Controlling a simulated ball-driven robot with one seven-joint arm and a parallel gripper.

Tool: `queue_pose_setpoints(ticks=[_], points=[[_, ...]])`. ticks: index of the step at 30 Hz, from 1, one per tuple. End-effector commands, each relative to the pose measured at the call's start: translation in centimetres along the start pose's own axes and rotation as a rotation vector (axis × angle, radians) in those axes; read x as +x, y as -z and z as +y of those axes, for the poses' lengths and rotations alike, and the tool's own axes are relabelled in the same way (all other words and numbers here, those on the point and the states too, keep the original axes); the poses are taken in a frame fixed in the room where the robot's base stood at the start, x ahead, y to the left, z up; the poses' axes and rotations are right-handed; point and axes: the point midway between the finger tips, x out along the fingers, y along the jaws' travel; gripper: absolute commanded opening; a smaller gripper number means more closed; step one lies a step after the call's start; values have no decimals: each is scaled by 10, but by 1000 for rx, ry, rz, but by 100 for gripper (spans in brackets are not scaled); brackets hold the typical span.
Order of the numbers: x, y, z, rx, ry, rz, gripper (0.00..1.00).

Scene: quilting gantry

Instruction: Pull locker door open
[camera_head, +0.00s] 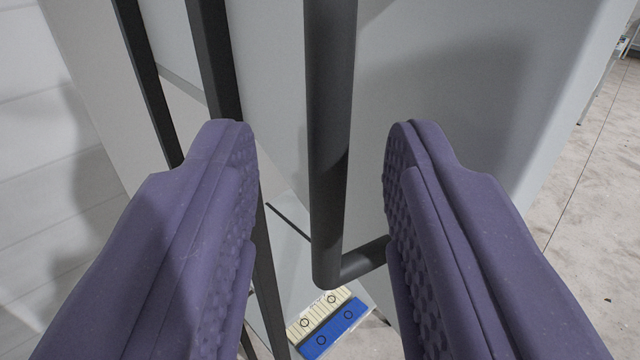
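My gripper (320,170) is open, with one purple padded finger at the left and one at the right. A dark grey bar handle (328,150) hangs upright between the fingers, with a visible gap on both sides. Its lower end bends back to the right and meets the light grey locker door (450,120) behind it. Dark upright edges (215,60) run along the left of the door, with pale panel beyond them. The right finger hides part of the door and of the handle's lower mount.
A blue and cream block (328,322) with ring marks lies low down below the handle. A pale wall (40,170) stands close at the left. Concrete floor (590,220) is open at the right, with some objects at the far upper right edge.

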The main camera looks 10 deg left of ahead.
Motion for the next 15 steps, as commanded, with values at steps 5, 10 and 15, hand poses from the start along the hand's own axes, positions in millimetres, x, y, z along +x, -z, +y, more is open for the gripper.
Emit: queue_pose_setpoints(ticks=[5, 10, 15], points=[[-36, 1, -1, -1, 3, 4, 38], [-54, 1, 0, -1, 1, 2, 38], [-57, 0, 0, 0, 0, 2, 38]])
